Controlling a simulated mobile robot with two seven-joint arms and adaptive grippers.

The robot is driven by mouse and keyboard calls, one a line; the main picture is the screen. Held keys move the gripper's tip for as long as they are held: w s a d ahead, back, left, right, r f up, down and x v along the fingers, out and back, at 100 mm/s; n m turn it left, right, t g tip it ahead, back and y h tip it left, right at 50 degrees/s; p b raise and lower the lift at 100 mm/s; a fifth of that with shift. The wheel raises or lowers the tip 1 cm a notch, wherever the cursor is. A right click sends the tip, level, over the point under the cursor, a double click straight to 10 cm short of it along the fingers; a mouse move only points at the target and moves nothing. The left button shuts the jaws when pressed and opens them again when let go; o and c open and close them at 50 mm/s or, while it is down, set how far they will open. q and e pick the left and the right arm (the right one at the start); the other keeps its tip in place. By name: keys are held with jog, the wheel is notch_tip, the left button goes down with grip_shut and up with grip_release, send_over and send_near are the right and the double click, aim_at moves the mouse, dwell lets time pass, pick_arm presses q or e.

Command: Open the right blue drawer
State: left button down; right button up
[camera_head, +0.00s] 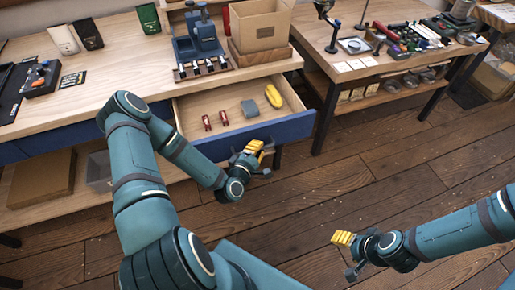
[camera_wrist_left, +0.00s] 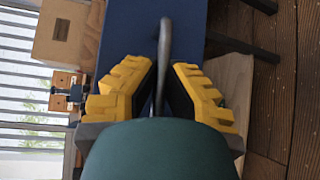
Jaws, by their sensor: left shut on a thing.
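The right blue drawer (camera_head: 255,138) stands pulled out of the bench in the head view, with its inside showing. Its blue front (camera_wrist_left: 135,40) fills the middle of the left wrist view. My left gripper (camera_head: 258,152) is at the drawer front. In the left wrist view its yellow fingers (camera_wrist_left: 161,88) stand on both sides of the grey bar handle (camera_wrist_left: 165,55), shut on it. The handle is mostly hidden by the gripper in the head view. My right gripper (camera_head: 346,240) hangs over the floor, away from the drawer; its jaw opening is unclear.
Inside the drawer lie two red items (camera_head: 215,120), a grey block (camera_head: 250,108) and a yellow item (camera_head: 273,96). A cardboard box (camera_head: 262,25) and a blue machine (camera_head: 200,38) stand on the bench above. A second table (camera_head: 370,70) is at the right. Open wooden floor lies in front.

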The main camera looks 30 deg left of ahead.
pick_arm(q)
jog(key=shift+d, duration=0.1)
jog(key=c, duration=1)
grip_release()
jog(key=shift+w, duration=0.1)
jog(key=s, duration=0.4)
jog(key=s+r, duration=0.1)
jog(key=s, duration=0.7)
jog(key=shift+d+r, duration=0.35)
jog(key=shift+d, duration=0.05)
